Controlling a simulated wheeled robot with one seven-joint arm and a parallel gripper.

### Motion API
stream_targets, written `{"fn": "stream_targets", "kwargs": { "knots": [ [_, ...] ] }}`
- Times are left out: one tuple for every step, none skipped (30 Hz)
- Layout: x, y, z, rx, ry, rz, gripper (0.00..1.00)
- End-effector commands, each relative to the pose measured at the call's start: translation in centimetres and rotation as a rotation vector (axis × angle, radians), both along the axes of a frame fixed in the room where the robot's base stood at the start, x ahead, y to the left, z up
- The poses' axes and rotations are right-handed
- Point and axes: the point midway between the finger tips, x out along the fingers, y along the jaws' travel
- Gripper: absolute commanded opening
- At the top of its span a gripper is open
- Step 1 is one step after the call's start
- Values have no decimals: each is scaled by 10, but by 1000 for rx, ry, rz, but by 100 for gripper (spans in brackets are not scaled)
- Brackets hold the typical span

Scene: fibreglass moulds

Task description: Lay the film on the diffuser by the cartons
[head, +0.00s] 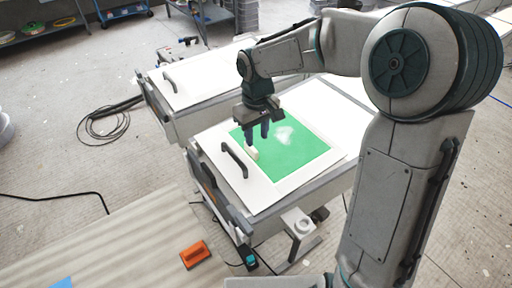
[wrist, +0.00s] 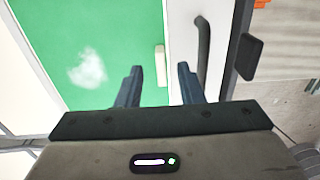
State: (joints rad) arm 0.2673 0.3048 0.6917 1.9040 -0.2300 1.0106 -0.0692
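A green sheet (head: 300,153), which looks like the film, lies flat on a white panel (head: 261,192) with a black handle (head: 235,159). The sheet has a whitish cloudy patch, also seen in the wrist view (wrist: 87,70). A small cream tab (head: 252,153) sits at the sheet's edge on the handle side. My gripper (head: 258,136) points down over that edge. In the wrist view its fingers (wrist: 159,84) are apart, with the tab (wrist: 160,66) beyond the gap and nothing held. I see no cartons, and cannot tell which panel is the diffuser.
A second bench with a white panel (head: 201,78) and black handle stands behind. An orange block (head: 194,254) lies on the pale board (head: 130,240) in front. A clamp-like stand (head: 298,226) is beside the near bench. Cable coils (head: 105,125) lie on the floor at left.

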Motion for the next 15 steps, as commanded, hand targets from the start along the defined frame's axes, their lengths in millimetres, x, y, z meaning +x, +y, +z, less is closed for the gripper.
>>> {"fn": "stream_targets", "kwargs": {
  "knots": [
    [1, 0, 10, 0, -5, 0, 34],
    [0, 0, 15, 1, -4, -1, 34],
    [0, 0, 21, 1, -3, -1, 34],
    [0, 0, 26, -1, -3, 0, 34],
    [0, 0, 30, -1, -3, 0, 34],
    [0, 0, 34, -1, -3, 0, 34],
    [0, 0, 36, 0, -1, 0, 34],
    [0, 0, 38, 0, 0, 0, 34],
    [0, 0, 40, 1, 1, 0, 34],
    [0, 0, 42, 1, 1, 0, 34],
    [0, 0, 43, 1, 1, 0, 34],
    [0, 0, 43, 1, 1, 0, 34],
    [-1, 0, 44, 0, 0, 0, 34],
    [-1, -1, 44, -2, -1, -2, 34],
    [-3, -2, 45, -6, -4, -6, 34]
  ]
}}
